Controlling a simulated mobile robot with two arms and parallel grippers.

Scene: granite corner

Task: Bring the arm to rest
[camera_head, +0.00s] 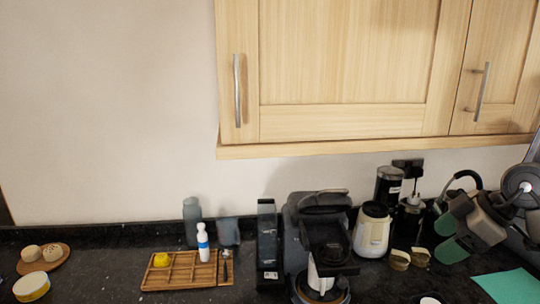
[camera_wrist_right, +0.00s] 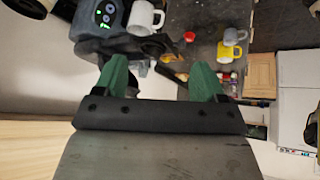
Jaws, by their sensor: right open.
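My right arm comes in at the right edge of the head view. Its gripper (camera_head: 446,236) has green fingers and hangs in front of the wall at the right end of the counter. In the right wrist view the two green fingers of the gripper (camera_wrist_right: 160,80) stand wide apart with nothing between them. The gripper is open and empty. My left arm and gripper are not in view.
A dark counter (camera_head: 180,285) carries a wooden tray (camera_head: 180,273), a coffee machine (camera_head: 322,240) and a white canister (camera_head: 373,230). Wooden cabinets (camera_head: 345,60) hang above. A green sheet (camera_head: 510,287) lies front right. The wrist view shows a white mug (camera_wrist_right: 143,18).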

